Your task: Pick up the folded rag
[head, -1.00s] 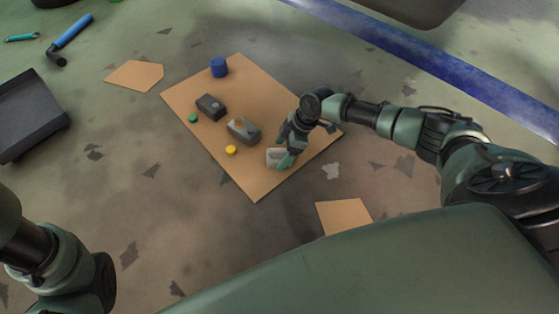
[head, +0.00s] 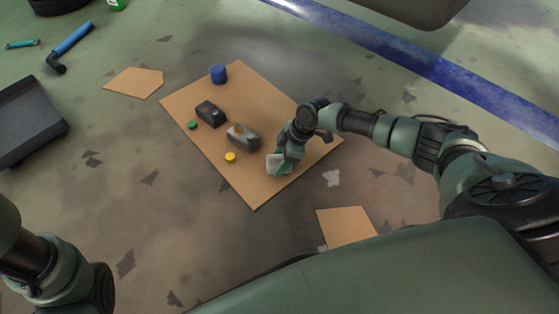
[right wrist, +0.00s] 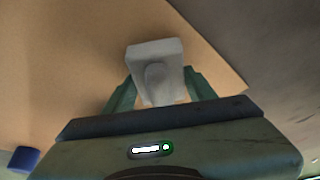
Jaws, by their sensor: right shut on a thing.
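The folded rag (head: 276,164) is a small light grey block-like bundle over the right part of the brown cardboard sheet (head: 254,192). My right gripper (head: 284,160) reaches down on it from the right and is shut on it. In the right wrist view the rag (right wrist: 154,62) sits between the two green fingers, with the cardboard behind it. I cannot tell for sure whether the rag is clear of the cardboard. My left arm shows at the lower left, but its gripper is out of view.
On the cardboard are a dark block (head: 210,114), a grey block (head: 243,137), a blue cylinder (head: 218,74), a green cap (head: 193,125) and a yellow cap (head: 230,157). A black tray (head: 28,118) and a blue-handled tool (head: 70,43) lie left.

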